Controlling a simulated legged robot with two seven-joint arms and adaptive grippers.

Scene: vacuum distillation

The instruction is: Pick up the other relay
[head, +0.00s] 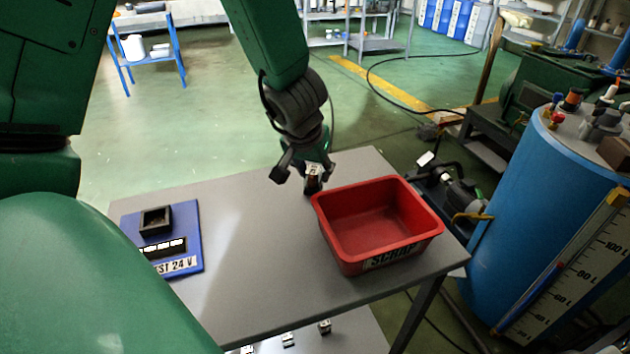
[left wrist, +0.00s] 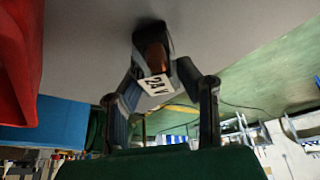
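My left gripper (head: 307,172) points down over the grey table (head: 255,225), just left of the red bin's far corner. A small dark relay (head: 313,184) is at its fingertips; the left wrist view shows this relay (left wrist: 152,50), with a brownish side and a white "24V" label. In that view the gripper's (left wrist: 157,68) two fingers slant inward and appear to meet the relay on both sides. The relay is at or close to the tabletop; I cannot tell whether it touches. My right gripper is not in view.
A red bin (head: 325,225) labelled "SCRAP" stands close on the right. A blue "TEST 24 V" board (head: 190,227) with a black square holder (head: 156,220) lies at left. Small relay-like parts (head: 325,327) lie below the table's front edge. The table's middle is clear.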

